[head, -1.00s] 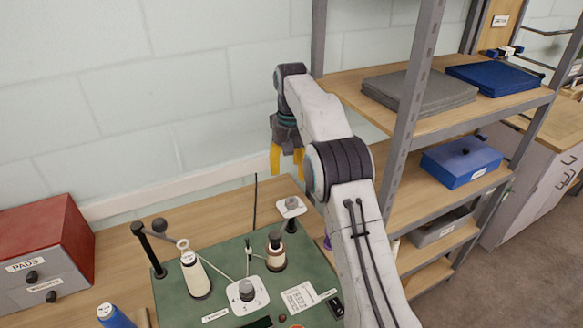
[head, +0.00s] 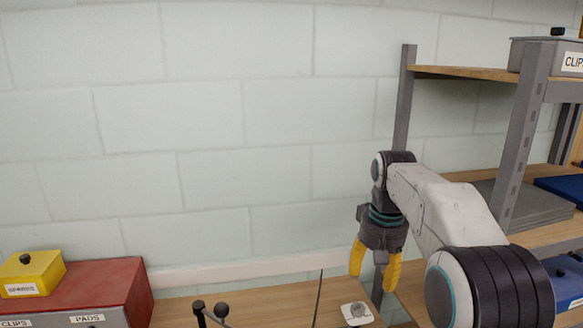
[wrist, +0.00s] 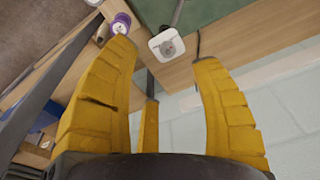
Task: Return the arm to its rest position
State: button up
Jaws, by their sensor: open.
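My gripper (head: 375,268) hangs at the right of the head view, with its yellow fingers pointing down and spread apart. It is open and nothing shows between its fingers. It is above the back right part of the wooden bench (head: 270,302), beside the shelf rack. In the wrist view my yellow fingers (wrist: 160,85) are also apart. Beyond them are a white plate with a grey knob (wrist: 167,45) and a purple-ended spool (wrist: 119,27). The same plate shows in the head view (head: 357,312), below the gripper.
The metal shelf rack (head: 527,140) stands close on the right, with grey folded cloth (head: 530,218) and a blue box (head: 568,280). A red drawer box (head: 90,292) with a yellow box (head: 33,273) on it sits at left. The wall in front is bare.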

jog(key=s+r+t+b, duration=0.1)
jog(key=s+t, duration=0.1)
jog(key=s, duration=1.3)
jog(key=s+f+t+b, duration=0.1)
jog(key=s+f, duration=0.6)
jog(key=s, duration=0.6)
jog(key=shift+s+f+n, duration=0.15)
jog(key=shift+f+n, duration=0.15)
jog(key=shift+f, duration=0.05)
